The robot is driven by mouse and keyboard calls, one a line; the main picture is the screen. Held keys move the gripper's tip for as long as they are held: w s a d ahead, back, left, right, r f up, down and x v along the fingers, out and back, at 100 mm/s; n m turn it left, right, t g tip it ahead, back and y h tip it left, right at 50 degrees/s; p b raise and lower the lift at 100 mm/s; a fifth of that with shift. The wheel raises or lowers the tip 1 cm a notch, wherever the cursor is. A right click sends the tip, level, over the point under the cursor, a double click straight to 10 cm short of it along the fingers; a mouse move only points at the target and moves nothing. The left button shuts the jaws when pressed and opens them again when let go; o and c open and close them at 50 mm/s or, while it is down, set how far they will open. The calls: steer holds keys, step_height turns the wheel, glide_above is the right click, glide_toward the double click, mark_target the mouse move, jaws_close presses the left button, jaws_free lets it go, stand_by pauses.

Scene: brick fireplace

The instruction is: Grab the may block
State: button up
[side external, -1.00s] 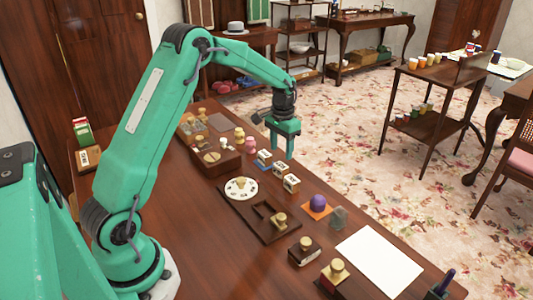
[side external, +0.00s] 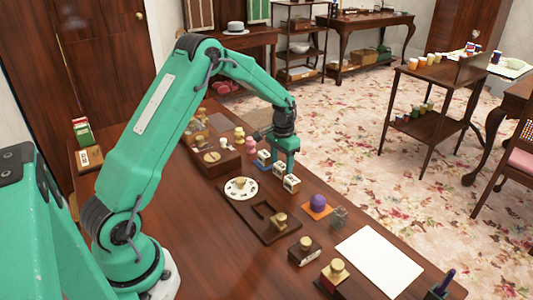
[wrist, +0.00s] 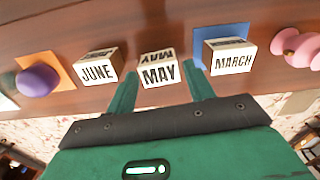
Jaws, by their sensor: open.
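The may block (wrist: 158,74) is a cream cube with black lettering, between the june block (wrist: 97,70) and the march block (wrist: 232,58) in the wrist view. In the side view the may block (side external: 279,169) is the middle of the row and partly hidden by my gripper. My gripper (wrist: 160,72) is open, with one green finger on each side of the may block. In the side view my gripper (side external: 286,160) is low over the row. I cannot tell whether the fingers touch the block.
The march block sits on a blue square (wrist: 222,36). A purple ball (side external: 318,201) on an orange square lies past the june block (side external: 291,183). A pink piece (wrist: 298,46) is beyond the march block. The white sheet (side external: 380,260) is bare.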

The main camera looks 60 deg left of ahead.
steer(key=shift+f, duration=1.1)
steer(key=shift+c, duration=0.2)
steer(key=c, duration=0.7)
